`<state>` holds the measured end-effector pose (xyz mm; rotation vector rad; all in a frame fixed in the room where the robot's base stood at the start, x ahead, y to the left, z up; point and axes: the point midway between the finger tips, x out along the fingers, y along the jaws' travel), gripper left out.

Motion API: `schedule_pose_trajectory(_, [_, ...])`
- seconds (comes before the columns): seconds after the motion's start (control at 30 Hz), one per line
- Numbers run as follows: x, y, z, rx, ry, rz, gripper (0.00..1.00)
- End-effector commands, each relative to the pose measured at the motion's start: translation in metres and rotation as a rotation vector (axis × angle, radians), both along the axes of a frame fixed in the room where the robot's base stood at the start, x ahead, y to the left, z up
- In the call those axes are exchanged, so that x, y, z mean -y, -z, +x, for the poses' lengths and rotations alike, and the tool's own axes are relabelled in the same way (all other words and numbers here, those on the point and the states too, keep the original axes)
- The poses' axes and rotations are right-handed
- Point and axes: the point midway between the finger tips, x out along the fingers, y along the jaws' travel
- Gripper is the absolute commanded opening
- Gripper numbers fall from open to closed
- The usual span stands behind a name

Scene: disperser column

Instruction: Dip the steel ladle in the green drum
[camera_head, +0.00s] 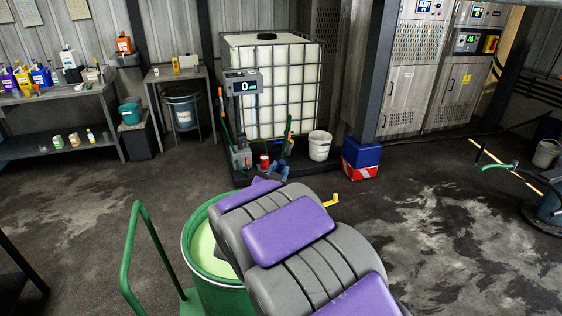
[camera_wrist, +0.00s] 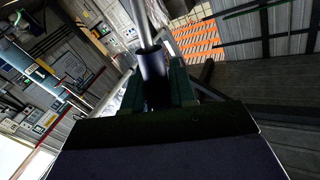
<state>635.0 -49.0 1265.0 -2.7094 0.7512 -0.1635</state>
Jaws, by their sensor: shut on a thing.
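The green drum (camera_head: 222,299) stands open at the lower middle of the head view. Pale green liquid (camera_head: 206,250) shows inside it, and my arm covers its right side. In the wrist view my gripper (camera_wrist: 168,88) is shut on the dark grip of the steel ladle (camera_wrist: 152,64). A bright metal shaft runs from the grip out of the top of that view. The ladle's bowl is not visible. My gripper and the ladle are hidden behind my arm in the head view, so their place relative to the drum cannot be told.
A green cart handle (camera_head: 137,252) rises left of the drum. A caged white tank (camera_head: 275,85) with a scale display (camera_head: 243,83) stands behind. A white bucket (camera_head: 319,146) and a blue and red box (camera_head: 361,158) sit nearby. Open floor lies on both sides.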

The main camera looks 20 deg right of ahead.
Motion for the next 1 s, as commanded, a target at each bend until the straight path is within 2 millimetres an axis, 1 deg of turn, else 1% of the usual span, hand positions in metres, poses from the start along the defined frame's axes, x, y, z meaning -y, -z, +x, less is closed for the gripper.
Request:
schedule_pose_trajectory(0.03, [0.007, -0.007, 0.003, 0.004, 0.038, 0.008, 0.0])
schedule_pose_trajectory(0.13, [0.019, -0.01, 0.005, -0.007, 0.098, 0.013, 0.0])
schedule_pose_trajectory(0.23, [0.025, -0.012, 0.006, -0.013, 0.131, 0.018, 0.0])
schedule_pose_trajectory(0.33, [0.025, -0.009, 0.006, -0.015, 0.141, 0.018, 0.0])
schedule_pose_trajectory(0.5, [0.022, 0.004, 0.007, -0.015, 0.14, 0.014, 0.0])
schedule_pose_trajectory(1.0, [0.024, 0.05, 0.006, -0.016, 0.14, 0.016, 0.0])
